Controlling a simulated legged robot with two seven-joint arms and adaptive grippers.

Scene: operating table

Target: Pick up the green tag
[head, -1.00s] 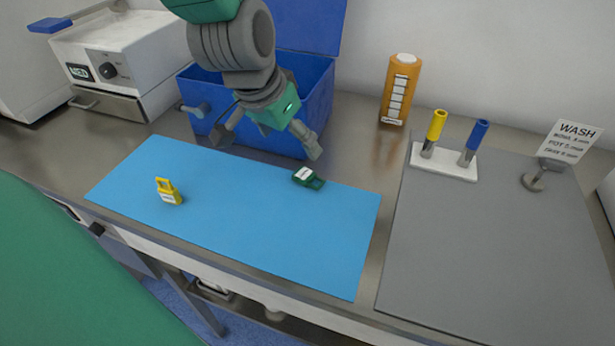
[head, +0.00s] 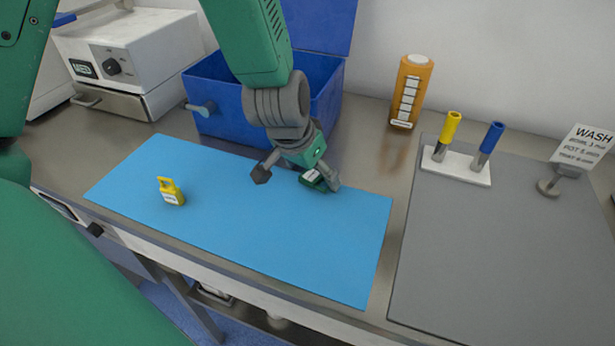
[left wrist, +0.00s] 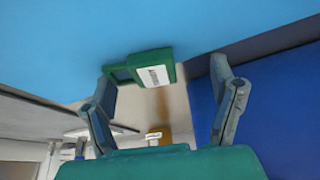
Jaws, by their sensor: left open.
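The green tag (head: 312,180) has a white label and lies at the far edge of the blue mat (head: 240,215), partly hidden behind a finger in the head view. In the left wrist view the green tag (left wrist: 143,69) shows between and beyond the fingertips, nearer the left finger. My left gripper (head: 298,180) is open and low over the mat's far edge, with one finger over the tag. It also shows in the left wrist view (left wrist: 162,85), with nothing gripped. My right gripper is not in view.
A yellow tag (head: 171,192) stands on the mat's left part. An open blue box (head: 215,122) stands close behind my gripper. An orange bottle (head: 410,92), a white holder (head: 455,168) with yellow and blue handles, and a WASH sign (head: 583,145) stand at right. The grey mat's front is clear.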

